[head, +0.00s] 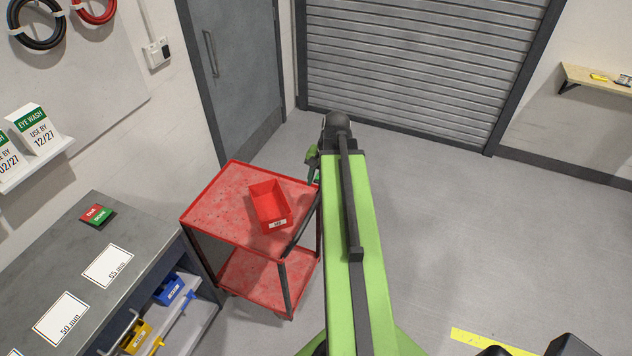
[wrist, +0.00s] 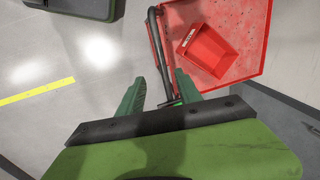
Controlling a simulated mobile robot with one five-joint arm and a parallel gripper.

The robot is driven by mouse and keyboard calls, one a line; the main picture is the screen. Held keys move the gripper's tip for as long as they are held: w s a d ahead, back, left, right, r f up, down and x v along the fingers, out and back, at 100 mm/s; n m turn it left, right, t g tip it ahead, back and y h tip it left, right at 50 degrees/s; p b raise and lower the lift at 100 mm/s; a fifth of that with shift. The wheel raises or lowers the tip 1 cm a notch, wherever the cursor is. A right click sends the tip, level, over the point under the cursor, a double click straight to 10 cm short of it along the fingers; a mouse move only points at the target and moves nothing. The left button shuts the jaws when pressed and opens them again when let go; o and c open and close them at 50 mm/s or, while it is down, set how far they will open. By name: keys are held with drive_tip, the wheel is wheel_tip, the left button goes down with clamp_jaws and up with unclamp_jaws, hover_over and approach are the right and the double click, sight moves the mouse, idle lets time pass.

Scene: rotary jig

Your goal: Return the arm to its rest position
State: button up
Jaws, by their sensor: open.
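My green arm reaches forward over the floor, to the right of the red cart (head: 215,215) in the head view. My gripper (head: 314,165) shows only in part beyond the cart's right edge, mostly hidden by my arm. In the wrist view, my gripper (wrist: 160,95) has its two green fingers apart with nothing held between them. The cart's handle bar (wrist: 156,50) runs in view between and beyond the fingers. Contact with the bar cannot be told.
A red bin (head: 269,204) sits on the cart's top tray. A grey workbench (head: 75,235) with label cards and a red-and-green block (head: 97,215) stands at left. A grey door (head: 230,70) and a roller shutter (head: 420,60) are behind.

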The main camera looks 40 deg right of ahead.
idle(0.5)
drive_tip(key=w+a+f+n+b, duration=0.2)
drive_tip(key=a+f+n+b, duration=0.2)
drive_tip(key=a, duration=0.7)
drive_tip(key=w+a+f+n+g+b, duration=0.1)
drive_tip(key=a+f+n+b, duration=0.3)
drive_tip(key=a, duration=0.7)
drive_tip(key=w+a+f+n+g+h+b, duration=0.1)
drive_tip(key=w+a+f+n+b, duration=0.2)
drive_tip(key=a, duration=0.9)
wheel_tip(320, 180, down, 3)
drive_tip(key=n+b, duration=0.1)
drive_tip(key=b, duration=0.2)
drive_tip(key=shift+w+n, duration=0.25)
drive_tip(key=shift+n, duration=0.15)
drive_tip(key=shift+d, duration=0.1)
